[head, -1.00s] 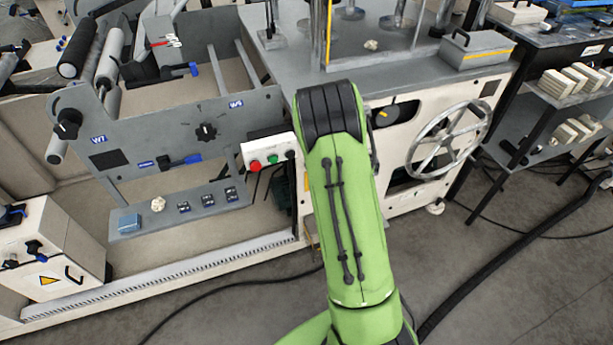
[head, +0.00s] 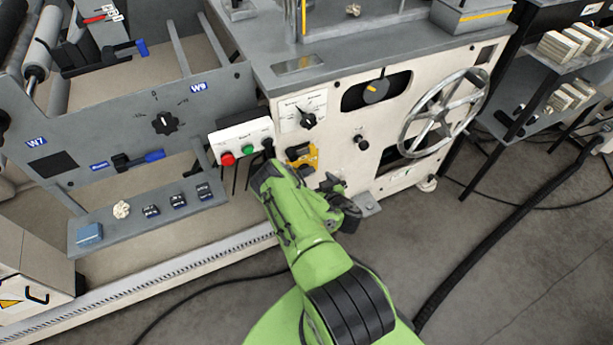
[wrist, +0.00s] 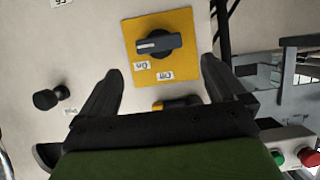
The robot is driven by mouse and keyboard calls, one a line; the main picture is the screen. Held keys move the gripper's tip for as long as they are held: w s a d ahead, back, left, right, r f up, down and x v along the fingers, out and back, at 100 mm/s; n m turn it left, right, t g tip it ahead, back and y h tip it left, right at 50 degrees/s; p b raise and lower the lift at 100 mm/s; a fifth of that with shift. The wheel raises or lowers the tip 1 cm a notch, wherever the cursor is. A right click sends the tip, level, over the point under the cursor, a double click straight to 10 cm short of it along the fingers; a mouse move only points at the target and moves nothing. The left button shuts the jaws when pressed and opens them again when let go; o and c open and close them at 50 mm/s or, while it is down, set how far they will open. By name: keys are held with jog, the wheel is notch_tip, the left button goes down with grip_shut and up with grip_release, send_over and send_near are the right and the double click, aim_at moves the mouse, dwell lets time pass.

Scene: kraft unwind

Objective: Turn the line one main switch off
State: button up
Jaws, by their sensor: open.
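A dark rotary switch handle (wrist: 158,43) sits on a yellow plate (wrist: 181,65) at the top centre of the wrist view. The handle lies nearly level there, with a pale mark on its left end, and upside-down "On" and "Off" labels beside it. In the head view the yellow switch plate (head: 311,160) is on the cream machine front, partly hidden by my arm. My gripper (wrist: 162,68) is open and empty, its fingers apart below and to either side of the switch. No contact with the handle shows.
A control box with a red button (head: 227,159) and a green button (head: 248,150) is left of the switch. A black knob (wrist: 46,99) sticks out left of my gripper. Another yellow part (wrist: 176,103) is partly hidden by my gripper. A handwheel (head: 440,115) is to the right.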

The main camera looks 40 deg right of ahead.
aim_at(307, 173)
jog(key=b+x, duration=0.2)
jog(key=x, duration=0.5)
jog(key=shift+f, duration=0.15)
jog(key=shift+w+d, duration=0.1)
jog(key=shift+w, duration=0.2)
jog(key=c, duration=1)
